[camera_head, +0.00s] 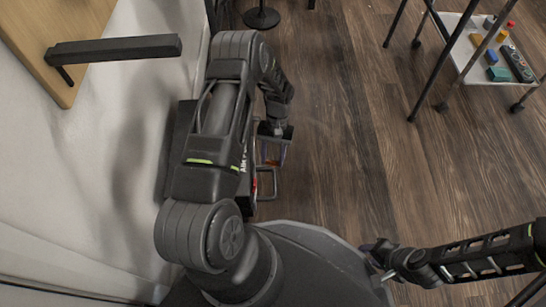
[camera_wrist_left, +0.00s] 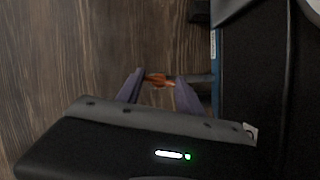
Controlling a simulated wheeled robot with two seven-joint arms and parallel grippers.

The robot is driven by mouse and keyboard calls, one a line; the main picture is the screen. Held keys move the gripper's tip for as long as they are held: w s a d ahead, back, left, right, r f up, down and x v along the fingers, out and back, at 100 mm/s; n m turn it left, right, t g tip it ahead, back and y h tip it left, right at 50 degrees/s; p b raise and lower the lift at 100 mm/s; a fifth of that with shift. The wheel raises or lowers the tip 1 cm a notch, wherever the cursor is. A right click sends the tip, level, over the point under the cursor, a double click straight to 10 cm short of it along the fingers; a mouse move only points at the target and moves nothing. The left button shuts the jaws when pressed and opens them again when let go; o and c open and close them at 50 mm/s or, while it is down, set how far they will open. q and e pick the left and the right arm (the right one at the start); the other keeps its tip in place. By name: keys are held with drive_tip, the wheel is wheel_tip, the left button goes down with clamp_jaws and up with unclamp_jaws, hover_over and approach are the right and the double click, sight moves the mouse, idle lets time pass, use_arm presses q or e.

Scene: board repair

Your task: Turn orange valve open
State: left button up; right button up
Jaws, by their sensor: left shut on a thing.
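The orange valve (camera_wrist_left: 158,80) sits at the end of a short grey pipe in the left wrist view, between the two fingertips of my left gripper (camera_wrist_left: 158,88). That gripper is shut on it. In the head view a small orange patch of the valve (camera_head: 272,162) shows under my left gripper (camera_head: 272,152). My left arm hides much of the dark unit (camera_head: 180,130) on the wall that the valve belongs to. My right gripper (camera_head: 378,256) is at the lower right, far from the valve; its finger opening is unclear.
A grey metal loop (camera_head: 268,186) sticks out just below the valve. A wooden shelf (camera_head: 30,50) with a dark bar (camera_head: 110,50) is at the upper left. A white wheeled cart (camera_head: 478,62) holds several coloured items. The wooden floor (camera_head: 340,130) between is clear.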

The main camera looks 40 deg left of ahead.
idle(0.4)
use_arm(q)
drive_tip(key=o, duration=1.4)
drive_tip(key=shift+r, duration=0.1)
drive_tip(key=shift+w+r+p, duration=0.1)
drive_tip(key=shift+r+p, duration=0.15)
drive_tip(key=shift+p, duration=0.05)
drive_tip(key=shift+w+a+r+p, duration=0.1)
drive_tip(key=shift+r+p, duration=0.25)
drive_tip(key=shift+r, duration=0.1)
drive_tip(key=w+a, duration=0.1)
drive_tip(key=w, duration=0.2)
drive_tip(key=w+a+b, duration=0.1)
drive_tip(key=w+a, duration=0.1)
drive_tip(key=w, duration=0.2)
drive_tip(key=w+a+b, duration=0.1)
drive_tip(key=w, duration=0.3)
drive_tip(key=shift+a+f, duration=0.25)
drive_tip(key=shift+a, duration=0.05)
